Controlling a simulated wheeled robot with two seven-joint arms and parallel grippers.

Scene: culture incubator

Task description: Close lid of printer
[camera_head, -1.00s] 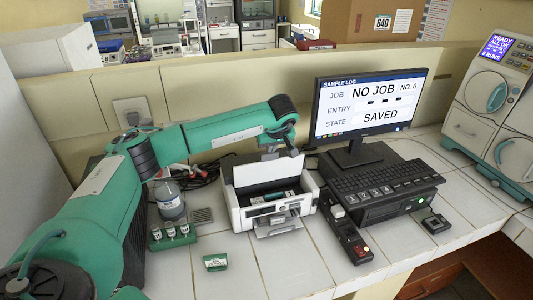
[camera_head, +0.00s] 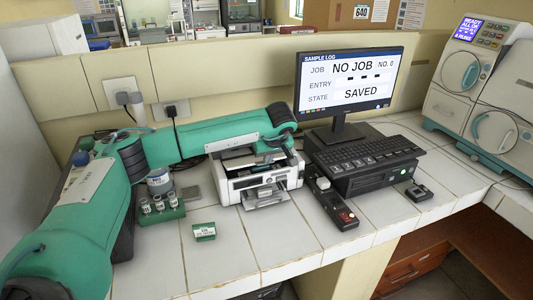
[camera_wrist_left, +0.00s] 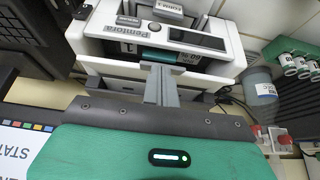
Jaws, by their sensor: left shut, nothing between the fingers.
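The white printer (camera_head: 262,183) stands on the tiled bench in the head view, with its dark inside partly showing, so the lid is not fully down. My left forearm hides most of the lid there. In the left wrist view the printer's front panel (camera_wrist_left: 196,40) is at the top, and a white panel that looks like the lid (camera_wrist_left: 112,70) lies nearer the camera. My left gripper (camera_wrist_left: 158,72) is shut and empty, its fingers over that panel; I cannot tell if they touch. In the head view the left gripper (camera_head: 275,156) is over the printer's back right. My right gripper is not in view.
A monitor (camera_head: 347,80) and a black keyboard unit (camera_head: 365,160) stand right of the printer. Bare tiles (camera_head: 265,240) lie in front.

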